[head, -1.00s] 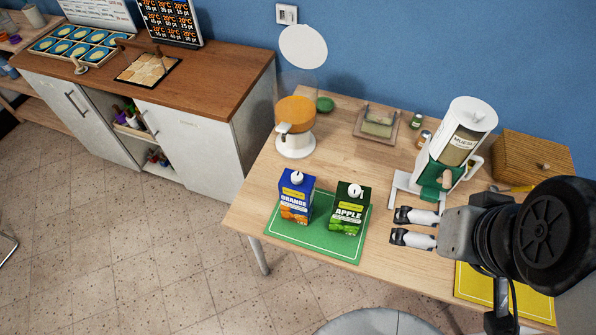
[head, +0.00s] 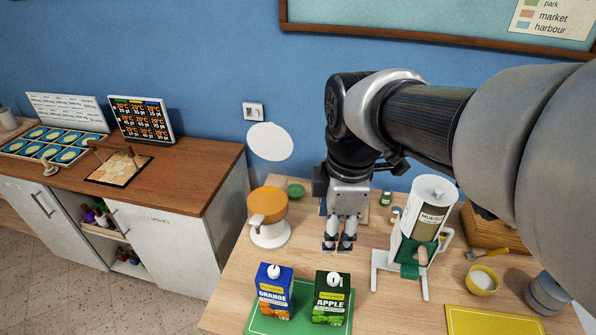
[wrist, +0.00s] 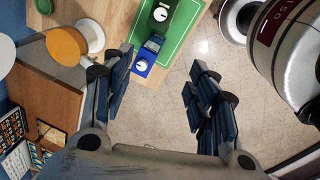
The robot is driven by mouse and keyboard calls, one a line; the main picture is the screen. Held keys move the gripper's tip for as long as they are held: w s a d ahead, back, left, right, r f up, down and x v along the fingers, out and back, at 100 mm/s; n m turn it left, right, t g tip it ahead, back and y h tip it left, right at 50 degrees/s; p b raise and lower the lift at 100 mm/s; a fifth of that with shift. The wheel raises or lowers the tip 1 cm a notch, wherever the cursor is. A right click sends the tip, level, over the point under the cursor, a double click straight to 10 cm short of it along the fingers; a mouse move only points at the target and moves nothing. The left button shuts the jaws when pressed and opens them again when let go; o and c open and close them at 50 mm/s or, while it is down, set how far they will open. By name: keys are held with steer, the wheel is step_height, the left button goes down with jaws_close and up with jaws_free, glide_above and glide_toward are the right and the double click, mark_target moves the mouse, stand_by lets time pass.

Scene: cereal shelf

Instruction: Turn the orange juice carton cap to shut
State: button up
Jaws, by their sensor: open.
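The blue orange juice carton (head: 274,293) stands upright on the green mat (head: 300,325), with a white cap (head: 274,271) on its top. I cannot tell how far the cap is turned. The green apple juice carton (head: 327,302) stands to its right with a white cap of its own. My gripper (head: 338,247) is open and empty, fingers pointing down, behind and above the cartons in the head view. In the wrist view the orange carton (wrist: 147,56) and its cap (wrist: 141,66) show beyond and between the open fingers, apart from them.
An orange and white dispenser (head: 268,215) stands left of my gripper. A cereal dispenser (head: 422,230) on a white stand is to the right. A yellow mat (head: 490,320) and small bowl (head: 482,280) lie further right. The table's front edge is close to the green mat.

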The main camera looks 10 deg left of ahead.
steer(key=w+a+f+n, duration=0.1)
steer(key=a+n, duration=0.1)
steer(key=w+a+f+n, duration=0.1)
steer(key=a+n, duration=0.1)
steer(key=a, duration=0.1)
steer(key=w+a+f+n, duration=0.1)
steer(key=a+n, duration=0.1)
steer(key=shift+w+a+f+n+g, duration=0.25)
steer(key=shift+w+f+n+g, duration=0.05)
steer(key=shift+g, duration=0.1)
steer(key=shift+c, duration=0.4)
steer(key=n, duration=0.6)
glide_above(273, 271)
step_height(273, 271, down, 4)
steer(key=shift+g+h, duration=0.3)
steer(key=shift+g, duration=0.1)
step_height(273, 271, down, 17)
steer(key=b, duration=0.4)
steer(key=shift+w+f+b, duration=0.1)
steer(key=shift+f+b, duration=0.1)
steer(key=shift+b, duration=0.1)
steer(key=shift+c, duration=0.5)
steer(key=c, duration=1)
